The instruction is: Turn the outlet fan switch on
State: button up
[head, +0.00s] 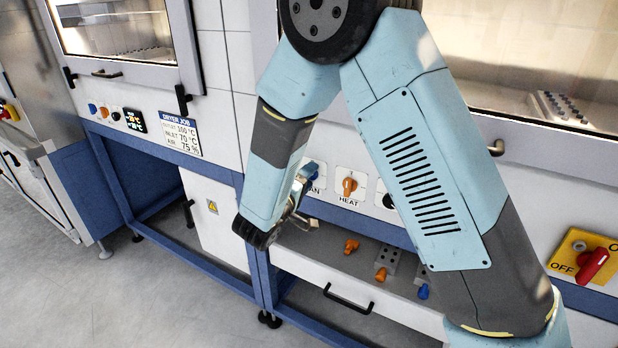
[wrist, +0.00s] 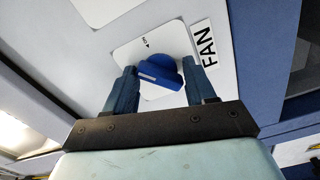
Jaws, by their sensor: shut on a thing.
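The fan switch is a blue knob (wrist: 162,72) on a white plate (wrist: 180,38) labelled FAN (wrist: 206,57) in the wrist view. The plate has an ON mark with a small arrow above the knob. A white line on the knob lies at its left, below that mark and not clearly in line with it. My gripper (wrist: 160,76) is shut on the knob, one finger on each side. In the head view my gripper (head: 303,190) is at the panel, left of the HEAT knob; my arm hides most of the fan plate. Whether this is the outlet side is not readable.
An orange HEAT knob (head: 349,186) and a black knob (head: 389,201) are close on the right. Below are orange valves (head: 381,274) and a blue valve (head: 423,291). A red OFF-marked switch (head: 592,265) is far right. The DRYER JOB sign (head: 181,137) is left. Floor at left is clear.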

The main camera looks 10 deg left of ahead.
jog(key=shift+f, duration=0.15)
jog(key=m, duration=0.6)
jog(key=shift+a+m, duration=0.15)
jog(key=shift+m, duration=0.15)
jog(key=o, duration=0.8)
jog(key=shift+m, duration=0.4)
jog(key=o, duration=0.5)
jog(key=shift+s, duration=0.1)
jog(key=v, duration=0.5)
jog(key=shift+s+a, duration=0.15)
jog(key=shift+s, duration=0.25)
